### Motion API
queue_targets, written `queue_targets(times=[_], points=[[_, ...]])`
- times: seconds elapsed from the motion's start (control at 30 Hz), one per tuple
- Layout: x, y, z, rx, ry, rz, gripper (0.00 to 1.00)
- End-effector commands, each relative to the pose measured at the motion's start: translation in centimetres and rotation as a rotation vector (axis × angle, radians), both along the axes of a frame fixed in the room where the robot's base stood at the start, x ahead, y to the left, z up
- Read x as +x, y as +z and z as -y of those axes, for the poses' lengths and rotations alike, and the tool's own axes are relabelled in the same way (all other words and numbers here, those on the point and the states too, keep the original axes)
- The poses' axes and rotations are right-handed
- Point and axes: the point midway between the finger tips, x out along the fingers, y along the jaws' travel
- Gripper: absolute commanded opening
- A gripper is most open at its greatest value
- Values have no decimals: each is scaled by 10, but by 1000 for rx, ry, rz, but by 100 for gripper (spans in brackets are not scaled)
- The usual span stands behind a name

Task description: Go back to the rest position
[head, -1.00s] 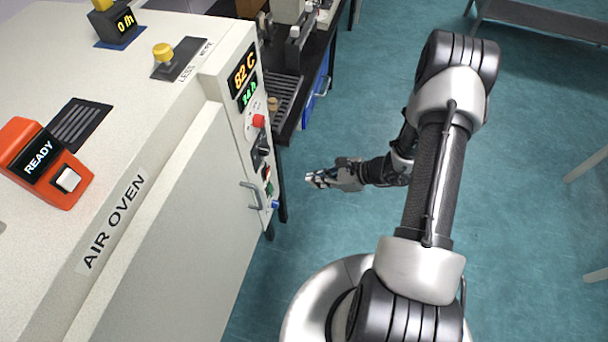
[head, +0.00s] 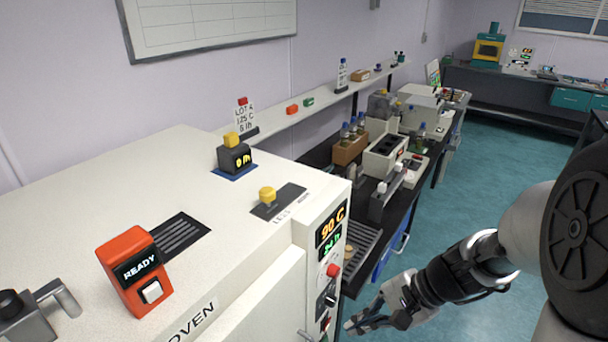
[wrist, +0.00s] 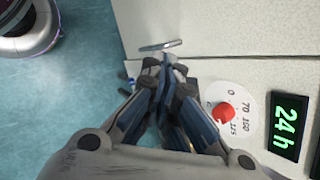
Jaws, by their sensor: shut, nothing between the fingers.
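My gripper (head: 365,318) is at the lower middle of the head view, beside the front panel of the white air oven (head: 255,235). In the wrist view my gripper (wrist: 170,70) has its fingers together with nothing between them. It points along the oven's panel, near the metal door handle (wrist: 160,46) and the red knob (wrist: 222,113). I cannot tell if it touches the panel. The oven's display (head: 331,226) reads 90 C, and 24 h shows in green in the wrist view (wrist: 287,127).
An orange READY box (head: 128,262), a yellow-button timer (head: 236,158) and a metal clamp (head: 35,310) sit on the oven top. A dark bench (head: 402,208) with instruments stands beyond the oven. Open teal floor (head: 470,165) lies to the right.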

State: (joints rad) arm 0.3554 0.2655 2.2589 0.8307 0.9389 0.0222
Motion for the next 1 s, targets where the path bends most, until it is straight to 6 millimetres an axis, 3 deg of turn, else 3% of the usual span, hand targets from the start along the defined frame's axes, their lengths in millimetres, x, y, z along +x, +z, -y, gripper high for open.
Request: queue_targets(times=[0.03, 0.2, 0.5, 0.7, 1.0], points=[[-12, 19, -6, -57, 82, 51, 0], [-55, 60, -11, -252, 330, 191, 0], [-120, 110, 7, -624, 681, 440, 0], [-140, 126, 22, -792, 793, 542, 0], [-144, 130, 27, -835, 817, 566, 0]])
